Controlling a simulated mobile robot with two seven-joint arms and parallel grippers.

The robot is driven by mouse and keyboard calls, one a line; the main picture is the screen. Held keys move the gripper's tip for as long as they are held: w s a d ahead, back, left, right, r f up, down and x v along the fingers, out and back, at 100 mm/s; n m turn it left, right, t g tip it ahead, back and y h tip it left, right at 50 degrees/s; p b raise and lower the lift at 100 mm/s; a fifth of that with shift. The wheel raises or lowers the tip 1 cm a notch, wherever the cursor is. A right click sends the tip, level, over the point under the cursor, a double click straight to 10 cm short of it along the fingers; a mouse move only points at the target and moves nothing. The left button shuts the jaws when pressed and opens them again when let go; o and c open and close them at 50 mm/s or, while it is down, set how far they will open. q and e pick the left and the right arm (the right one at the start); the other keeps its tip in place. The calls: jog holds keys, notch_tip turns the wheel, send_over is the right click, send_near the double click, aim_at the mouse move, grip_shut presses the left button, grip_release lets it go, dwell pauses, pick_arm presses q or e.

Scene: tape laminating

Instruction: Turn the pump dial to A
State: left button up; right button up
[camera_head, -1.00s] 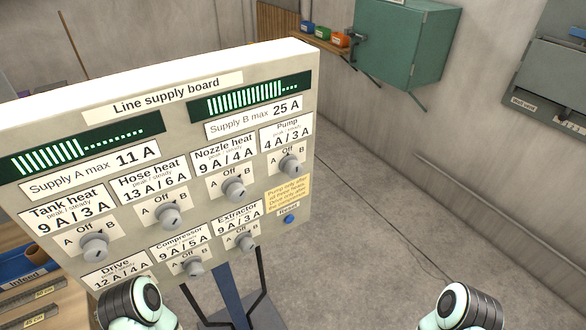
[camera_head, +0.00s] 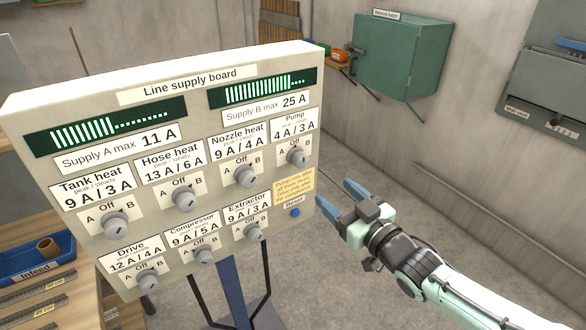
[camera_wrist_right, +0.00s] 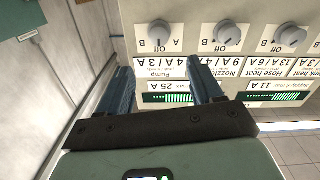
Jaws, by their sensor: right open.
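The pump dial (camera_head: 297,156) is a grey round knob at the upper right of the line supply board (camera_head: 66,95), below the "Pump 4 A/3 A" label. A is marked at its left, Off above and B at its right. I cannot tell exactly where its pointer stands. My right gripper (camera_head: 332,193) is open and empty, beside the board's right edge, apart from the dial and lower in the picture. In the right wrist view the board is upside down. The pump dial (camera_wrist_right: 159,33) shows beyond and between the blue fingers (camera_wrist_right: 164,68). My left gripper is out of view.
Nozzle heat (camera_head: 246,175), hose heat (camera_head: 185,199) and tank heat (camera_head: 115,224) dials sit left of the pump dial. Extractor dial (camera_head: 254,232) and blue Reset button (camera_head: 295,212) are below. A green wall cabinet (camera_head: 405,60) hangs behind. Floor right of the board is clear.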

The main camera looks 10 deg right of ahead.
aim_at(303, 163)
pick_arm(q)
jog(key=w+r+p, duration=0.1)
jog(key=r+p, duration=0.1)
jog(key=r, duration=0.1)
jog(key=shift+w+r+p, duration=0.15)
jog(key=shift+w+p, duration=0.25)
pick_arm(e)
jog(key=x, duration=1.3)
jog(key=shift+w, duration=0.25)
jog(key=shift+c, duration=0.3)
jog(key=c, duration=1)
